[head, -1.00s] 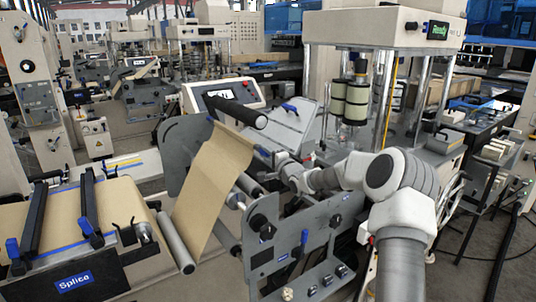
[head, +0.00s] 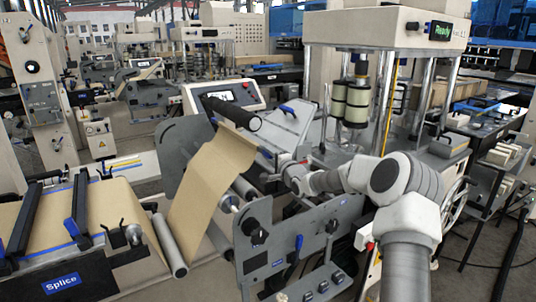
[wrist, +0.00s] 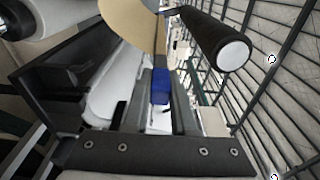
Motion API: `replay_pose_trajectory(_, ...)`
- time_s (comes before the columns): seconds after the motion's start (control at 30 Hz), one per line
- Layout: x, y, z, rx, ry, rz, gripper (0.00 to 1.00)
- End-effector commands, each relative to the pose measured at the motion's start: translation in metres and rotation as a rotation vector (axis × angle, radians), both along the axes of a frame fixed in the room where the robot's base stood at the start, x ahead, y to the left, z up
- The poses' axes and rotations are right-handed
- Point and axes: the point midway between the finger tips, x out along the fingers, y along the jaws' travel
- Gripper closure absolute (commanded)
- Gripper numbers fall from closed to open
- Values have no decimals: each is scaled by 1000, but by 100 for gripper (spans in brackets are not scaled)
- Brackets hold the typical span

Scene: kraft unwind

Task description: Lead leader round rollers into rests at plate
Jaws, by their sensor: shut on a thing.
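The leader is a tan paper web (head: 208,180) that rises from a low grey roller (head: 171,247) to a top edge just below a black roller (head: 232,112). My gripper (head: 268,156) is at the leader's upper right edge, shut on the leader end near a small blue part. In the wrist view a blue block (wrist: 160,86) sits between the fingers, with the tan web (wrist: 128,22) beyond and the black roller (wrist: 214,42) at upper right. A pale sloping plate (head: 288,127) lies behind the gripper. I cannot make out the rests.
Another roller (head: 246,188) lies behind the web. The splice table (head: 110,215) is at left. A press with posts (head: 382,90) stands at back right.

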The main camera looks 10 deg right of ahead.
Motion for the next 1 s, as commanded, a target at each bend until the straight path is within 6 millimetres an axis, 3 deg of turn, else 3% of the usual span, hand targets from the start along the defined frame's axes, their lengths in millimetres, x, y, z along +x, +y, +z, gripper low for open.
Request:
replay_pose_trajectory(0.5, 7, -22, -51, 0, -2, -1, 100)
replay_pose_trajectory(1.0, 8, -23, -53, 0, -1, -1, 100)
